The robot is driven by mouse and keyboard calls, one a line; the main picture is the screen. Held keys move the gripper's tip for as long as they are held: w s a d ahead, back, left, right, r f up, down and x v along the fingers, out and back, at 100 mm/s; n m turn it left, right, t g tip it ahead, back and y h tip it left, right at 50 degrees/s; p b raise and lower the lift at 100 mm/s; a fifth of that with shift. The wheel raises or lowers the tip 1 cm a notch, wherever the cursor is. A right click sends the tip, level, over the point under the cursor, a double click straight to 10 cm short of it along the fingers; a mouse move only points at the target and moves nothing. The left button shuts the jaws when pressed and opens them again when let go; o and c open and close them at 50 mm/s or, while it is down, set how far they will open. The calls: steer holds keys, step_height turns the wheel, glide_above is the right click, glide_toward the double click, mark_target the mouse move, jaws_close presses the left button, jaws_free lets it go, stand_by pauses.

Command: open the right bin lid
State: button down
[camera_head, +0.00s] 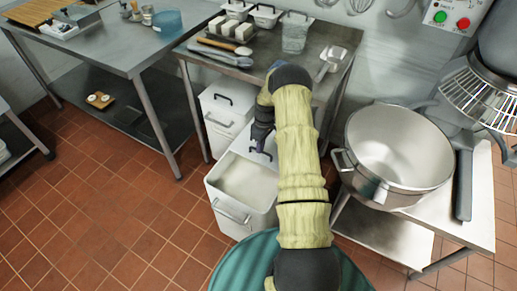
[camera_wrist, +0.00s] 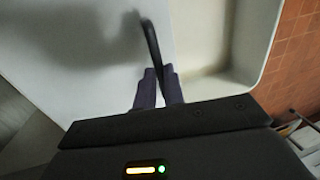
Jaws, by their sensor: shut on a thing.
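The right bin (camera_head: 228,212) is a white bin on the tiled floor under the steel table, with pale contents (camera_head: 246,182) showing through its partly uncovered top. Its white lid (camera_head: 241,144) lies toward the back of the opening, and in the wrist view the lid (camera_wrist: 85,75) fills the left and middle. My gripper (camera_head: 262,132) is at the lid. In the wrist view my gripper (camera_wrist: 158,88) is shut on the lid's dark handle (camera_wrist: 151,45). The bin's open inside and rim (camera_wrist: 238,60) show to the right of the lid. My arm hides part of the lid in the head view.
A second white bin (camera_head: 226,132) with a dark-handled lid stands behind, to the left. The steel table (camera_head: 270,82) with trays and utensils is above the bins. A large pot (camera_head: 398,150) stands on a stand at the right. Open red floor lies to the left.

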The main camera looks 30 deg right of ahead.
steer(key=shift+w, duration=0.15)
steer(key=shift+a, duration=0.2)
steer(key=c, duration=1.8)
jaws_free()
steer(key=shift+c, duration=0.2)
steer(key=o, duration=0.3)
steer(key=shift+d, duration=0.1)
steer(key=shift+o, duration=0.3)
steer(key=shift+s+d, duration=0.2)
steer(key=shift+d, duration=0.05)
steer(key=shift+a+r, duration=0.1)
steer(key=shift+a, duration=0.05)
steer(key=shift+w+r, duration=0.1)
steer(key=shift+r, duration=0.15)
steer(key=w+d+r, duration=0.1)
steer(key=d+r, duration=0.2)
steer(key=r, duration=1.3)
steer(key=shift+w+d+r, duration=0.15)
steer(key=shift+w+r, duration=0.05)
steer(key=shift+w, duration=0.15)
